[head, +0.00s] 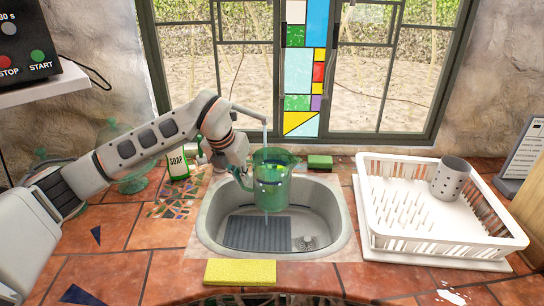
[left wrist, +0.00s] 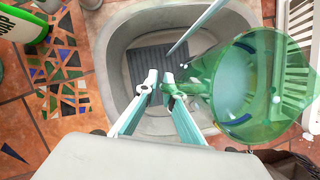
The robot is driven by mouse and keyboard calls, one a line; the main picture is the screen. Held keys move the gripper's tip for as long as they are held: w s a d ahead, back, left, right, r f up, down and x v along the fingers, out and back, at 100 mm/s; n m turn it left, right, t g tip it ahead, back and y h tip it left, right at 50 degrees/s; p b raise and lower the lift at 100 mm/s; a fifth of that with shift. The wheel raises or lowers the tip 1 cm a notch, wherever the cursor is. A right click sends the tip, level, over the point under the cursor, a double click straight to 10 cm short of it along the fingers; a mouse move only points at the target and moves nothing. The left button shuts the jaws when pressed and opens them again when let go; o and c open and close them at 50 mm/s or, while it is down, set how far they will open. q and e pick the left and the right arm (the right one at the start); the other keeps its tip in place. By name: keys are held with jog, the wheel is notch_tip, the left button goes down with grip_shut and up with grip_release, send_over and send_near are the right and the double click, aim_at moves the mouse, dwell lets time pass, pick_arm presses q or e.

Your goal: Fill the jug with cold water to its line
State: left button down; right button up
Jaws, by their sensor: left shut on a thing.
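The translucent green jug (head: 271,192) is upright above the sink (head: 335,215). It also shows at right in the left wrist view (left wrist: 255,85). My left gripper (head: 240,178) is at the jug's left side, shut on its handle; its fingers show in the left wrist view (left wrist: 162,87). The tap spout (head: 250,112) lets down a pale water stream (head: 265,135). In the left wrist view the stream (left wrist: 200,28) passes outside the jug's rim and reaches the basin. Blue marks show on the jug; I cannot tell its water level. My right gripper is out of view.
A soap bottle (head: 178,166) and green glassware (head: 131,178) stand left of the sink. A green sponge (head: 320,161) lies behind it, a yellow sponge (head: 240,272) in front. A white dish rack (head: 430,243) with a metal cup (head: 451,179) fills the right. A dark mat (head: 257,233) lies in the basin.

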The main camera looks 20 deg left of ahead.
pick_arm(q)
jog(key=shift+w+r, duration=0.15)
dwell(0.3)
jog(key=w+a, duration=0.3)
jog(key=w, duration=0.1)
jog(key=shift+s+d+p, duration=0.15)
jog(key=shift+s+d, duration=0.6)
jog(key=shift+s, duration=0.3)
jog(key=shift+s+d+p, duration=0.15)
jog(key=shift+s+d, duration=0.6)
jog(key=shift+s, duration=0.3)
jog(key=w+a, duration=0.3)
jog(key=w, duration=0.1)
jog(key=shift+s+d, duration=0.75)
jog(key=shift+s, duration=0.25)
jog(key=shift+s+d, duration=0.7)
jog(key=shift+s, duration=0.25)
